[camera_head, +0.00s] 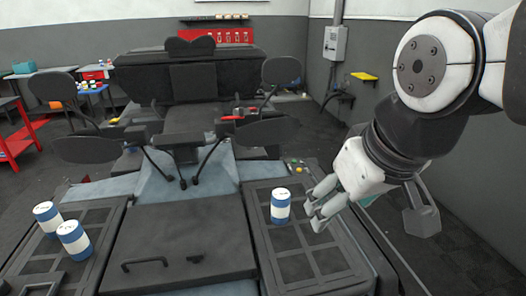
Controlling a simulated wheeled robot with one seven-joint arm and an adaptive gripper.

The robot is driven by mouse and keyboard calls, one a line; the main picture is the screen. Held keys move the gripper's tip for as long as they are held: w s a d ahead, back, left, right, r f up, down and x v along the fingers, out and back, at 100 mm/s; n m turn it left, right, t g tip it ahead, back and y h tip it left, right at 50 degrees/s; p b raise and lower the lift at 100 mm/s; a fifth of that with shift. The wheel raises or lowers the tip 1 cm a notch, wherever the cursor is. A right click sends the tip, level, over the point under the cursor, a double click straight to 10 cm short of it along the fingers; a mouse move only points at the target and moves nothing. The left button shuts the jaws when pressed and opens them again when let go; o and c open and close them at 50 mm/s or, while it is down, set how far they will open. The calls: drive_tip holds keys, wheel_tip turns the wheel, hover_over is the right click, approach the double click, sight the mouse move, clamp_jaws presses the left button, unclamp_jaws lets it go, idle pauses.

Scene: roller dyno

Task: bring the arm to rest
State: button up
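My arm reaches in from the upper right. My gripper (318,204) is at its lower end, pointing down and left above the right-hand grated panel (300,268). A white can with blue bands (280,206) stands upright on that panel, just left of my gripper, with a small gap between them in the picture. The fingers show as two light grey tips near each other. Nothing is clearly held between them, and how far apart they are is hard to judge at this size.
Two similar cans (74,240) stand on the left grated panel (95,217). A dark hatch with handles (180,245) lies between the panels. Small coloured buttons (298,165) sit behind the can.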

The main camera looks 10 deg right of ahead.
drive_tip(key=s, duration=0.1)
drive_tip(key=s+f+m, duration=0.1)
drive_tip(key=s, duration=0.1)
drive_tip(key=shift+t, duration=0.3)
drive_tip(key=shift+w+r, duration=0.1)
drive_tip(key=shift+r, duration=0.55)
idle(1.7)
